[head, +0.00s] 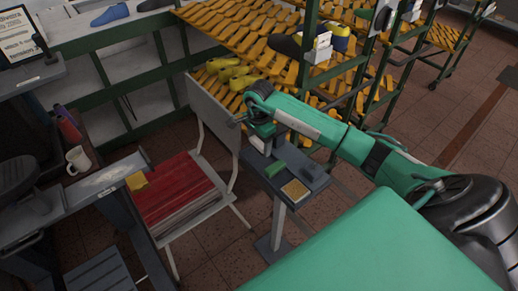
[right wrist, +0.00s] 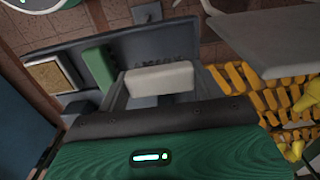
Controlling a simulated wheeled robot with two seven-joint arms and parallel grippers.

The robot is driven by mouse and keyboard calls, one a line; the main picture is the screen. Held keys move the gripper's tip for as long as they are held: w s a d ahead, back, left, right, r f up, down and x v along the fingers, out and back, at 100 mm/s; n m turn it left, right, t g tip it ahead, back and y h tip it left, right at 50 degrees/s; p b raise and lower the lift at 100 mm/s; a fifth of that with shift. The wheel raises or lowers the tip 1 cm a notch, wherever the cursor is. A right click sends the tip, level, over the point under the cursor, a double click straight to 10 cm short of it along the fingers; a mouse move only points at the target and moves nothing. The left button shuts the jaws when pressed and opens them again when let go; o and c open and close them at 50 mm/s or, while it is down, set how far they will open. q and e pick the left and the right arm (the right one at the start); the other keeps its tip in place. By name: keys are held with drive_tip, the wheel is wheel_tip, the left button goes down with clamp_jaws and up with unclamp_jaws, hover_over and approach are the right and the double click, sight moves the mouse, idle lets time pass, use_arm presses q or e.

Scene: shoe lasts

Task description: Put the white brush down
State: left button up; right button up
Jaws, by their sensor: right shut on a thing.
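The white brush (right wrist: 160,77) is a pale block between the two fingers of my right gripper (right wrist: 160,92) in the right wrist view. In the head view my right gripper (head: 262,140) is over the back left end of a small grey-blue stand (head: 262,166), and a bit of the white brush (head: 257,144) shows there. The gripper is shut on the brush. I cannot tell whether the brush touches the stand's top. My left gripper is not in view.
On the stand lie a green block (head: 275,169), a tan square pad (head: 295,189) and a dark object (head: 312,172). A rack with yellow slats (head: 255,45) is behind.

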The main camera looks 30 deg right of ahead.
sight(259, 150)
wheel_tip(259, 150, down, 4)
drive_tip(key=shift+f+p, duration=0.1)
drive_tip(key=shift+p, duration=0.35)
drive_tip(key=shift+f, duration=0.15)
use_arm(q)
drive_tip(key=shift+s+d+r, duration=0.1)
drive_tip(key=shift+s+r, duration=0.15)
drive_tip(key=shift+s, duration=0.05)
use_arm(e)
drive_tip(key=o, duration=0.7)
drive_tip(key=shift+r, duration=0.25)
wheel_tip(259, 150, up, 10)
drive_tip(key=b, duration=0.3)
drive_tip(key=shift+r, duration=0.9)
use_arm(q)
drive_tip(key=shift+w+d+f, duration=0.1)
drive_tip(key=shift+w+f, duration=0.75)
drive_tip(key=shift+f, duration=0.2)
